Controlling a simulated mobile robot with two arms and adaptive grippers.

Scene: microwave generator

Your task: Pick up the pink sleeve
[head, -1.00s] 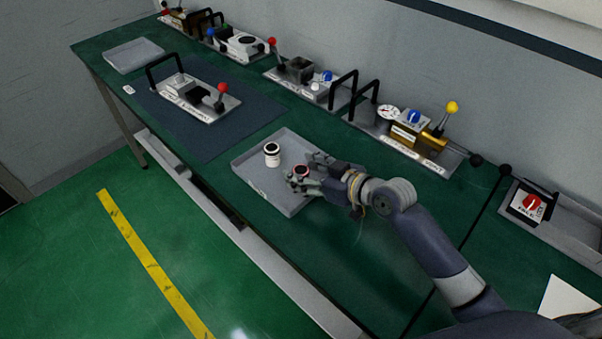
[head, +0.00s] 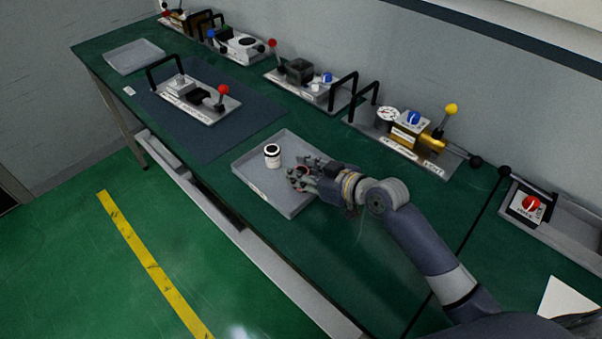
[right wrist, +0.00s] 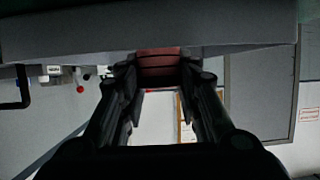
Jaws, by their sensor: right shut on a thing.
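The pink sleeve (right wrist: 157,65) shows in the right wrist view as a reddish ring between my fingertips. In the head view it is mostly hidden by the fingers, with only a bit of its red rim (head: 302,170) showing. My right gripper (head: 300,177) is shut on the sleeve, over the right part of the grey tray (head: 283,207). In the right wrist view both fingers (right wrist: 158,72) press its sides. I cannot tell whether the sleeve touches the tray floor. My left gripper is not in view.
A white cylinder with a dark band (head: 272,155) stands in the tray, left of my right gripper. Fixtures with levers and black handles, such as one with a yellow knob (head: 410,138), line the back of the green bench. A red-knobbed fixture (head: 195,100) sits on a dark mat.

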